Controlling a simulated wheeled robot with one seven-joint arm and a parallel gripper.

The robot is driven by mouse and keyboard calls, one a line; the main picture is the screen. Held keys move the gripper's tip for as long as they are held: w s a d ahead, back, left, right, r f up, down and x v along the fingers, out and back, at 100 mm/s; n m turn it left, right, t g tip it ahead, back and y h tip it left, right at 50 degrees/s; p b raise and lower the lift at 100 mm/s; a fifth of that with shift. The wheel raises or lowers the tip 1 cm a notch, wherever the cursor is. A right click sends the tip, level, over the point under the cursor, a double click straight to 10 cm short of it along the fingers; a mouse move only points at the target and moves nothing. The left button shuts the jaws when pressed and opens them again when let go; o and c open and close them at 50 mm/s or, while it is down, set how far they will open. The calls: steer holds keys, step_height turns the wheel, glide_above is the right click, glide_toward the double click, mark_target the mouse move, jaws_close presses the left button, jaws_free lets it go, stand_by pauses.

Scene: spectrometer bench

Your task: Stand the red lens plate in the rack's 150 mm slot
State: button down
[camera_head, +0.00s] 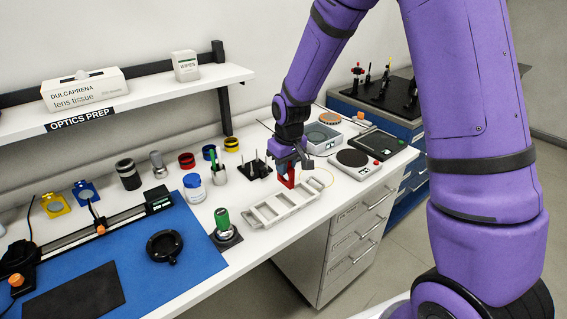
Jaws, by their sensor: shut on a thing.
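My gripper (287,166) is shut on the red lens plate (286,181) and holds it upright. The plate is small in the picture and its upper part is hidden by the jaws. The pale grey rack (257,223) lies lengthwise on the white bench, with several slots divided by crosswise walls. The slot labels are too small to read.
A blue mat (190,262) with a rail lies at left. A shelf (150,92) overhangs the back.

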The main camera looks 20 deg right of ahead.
mark_target(286, 180)
steer(key=shift+f, duration=0.1)
steer(key=shift+f, duration=3.65)
steer(key=shift+f, duration=0.25)
steer(key=c, duration=1)
jaws_free()
steer(key=r, duration=0.7)
steer(key=s+r, duration=0.1)
steer(key=r, duration=0.2)
steer(key=shift+s+d+r, duration=0.1)
steer(key=shift+d+r, duration=0.1)
steer(key=shift+r, duration=0.15)
